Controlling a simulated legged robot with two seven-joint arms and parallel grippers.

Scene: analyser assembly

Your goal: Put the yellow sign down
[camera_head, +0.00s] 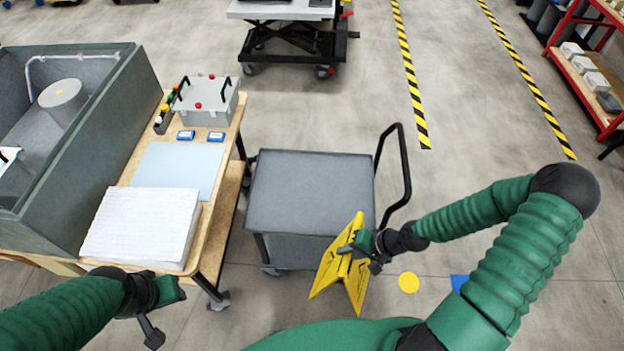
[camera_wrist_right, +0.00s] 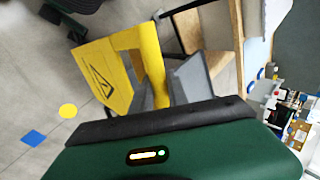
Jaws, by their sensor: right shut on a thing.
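The yellow sign (camera_head: 337,272) is a folding floor sign with its two panels spread apart at the bottom. My right gripper (camera_head: 358,249) is shut on its upper part and holds it in front of the grey cart. In the right wrist view the sign (camera_wrist_right: 103,75) shows a black warning triangle, and my right gripper's fingers are mostly hidden behind the dark wrist edge. I cannot tell whether the sign's lower edges touch the floor. My left gripper (camera_head: 160,315) is at the lower left, near the workbench's front edge, with its fingers apart and nothing between them.
A grey cart (camera_head: 310,190) with a black handle stands right behind the sign. A wooden workbench (camera_head: 222,205) is at left. A yellow dot (camera_head: 408,282) and a blue marker (camera_head: 459,282) lie on the floor right of the sign. Open floor (camera_head: 500,130) extends beyond.

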